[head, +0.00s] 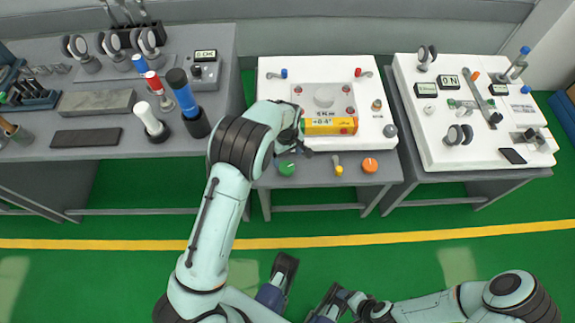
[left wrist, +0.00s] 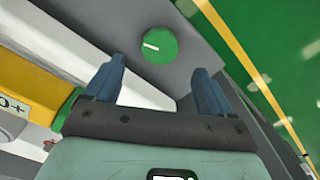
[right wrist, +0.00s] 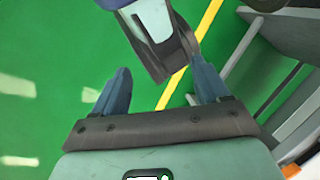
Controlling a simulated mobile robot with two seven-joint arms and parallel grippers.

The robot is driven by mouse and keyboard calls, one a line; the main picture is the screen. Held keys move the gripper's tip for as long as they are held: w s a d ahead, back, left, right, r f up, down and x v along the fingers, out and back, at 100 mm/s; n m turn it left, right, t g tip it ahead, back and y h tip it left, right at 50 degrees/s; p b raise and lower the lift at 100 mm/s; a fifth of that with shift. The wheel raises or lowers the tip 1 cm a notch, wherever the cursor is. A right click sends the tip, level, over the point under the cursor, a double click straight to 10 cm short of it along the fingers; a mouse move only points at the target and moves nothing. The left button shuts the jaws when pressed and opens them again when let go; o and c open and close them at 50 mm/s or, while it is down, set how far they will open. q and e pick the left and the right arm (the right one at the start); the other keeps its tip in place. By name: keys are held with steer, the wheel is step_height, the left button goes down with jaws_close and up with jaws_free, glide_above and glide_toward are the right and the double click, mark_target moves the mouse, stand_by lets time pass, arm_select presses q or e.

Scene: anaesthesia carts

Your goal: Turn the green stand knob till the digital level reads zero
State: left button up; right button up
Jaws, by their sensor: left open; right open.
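The green stand knob (head: 287,168) is on the front left of the middle stand. In the left wrist view the knob (left wrist: 160,46) has a white mark pointing left and lies beyond and between my fingertips. My left gripper (left wrist: 161,65) is open, apart from the knob and empty. The yellow digital level (head: 345,126) lies on the white plate; its display shows a small plus value, apparently +0.4, hard to read. Part of the level (left wrist: 25,95) shows beside the left gripper. My right gripper (right wrist: 161,80) is open and empty over the green floor.
An orange knob (head: 370,165) and a small yellow-tipped lever (head: 338,168) are at the stand's front. A grey bench (head: 110,75) with tools stands left, and a second white-topped table (head: 510,150) right.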

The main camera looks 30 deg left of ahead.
mark_target(287, 167)
arm_select(q)
step_height(287, 167, down, 7)
steer(key=shift+f+b, duration=0.15)
steer(key=shift+b, duration=0.55)
arm_select(e)
steer(key=w+f, duration=0.1)
steer(key=w+d+f+t, duration=0.1)
steer(key=shift+w+d, duration=0.1)
steer(key=shift+w, duration=0.25)
arm_select(q)
steer(key=c, duration=1.1)
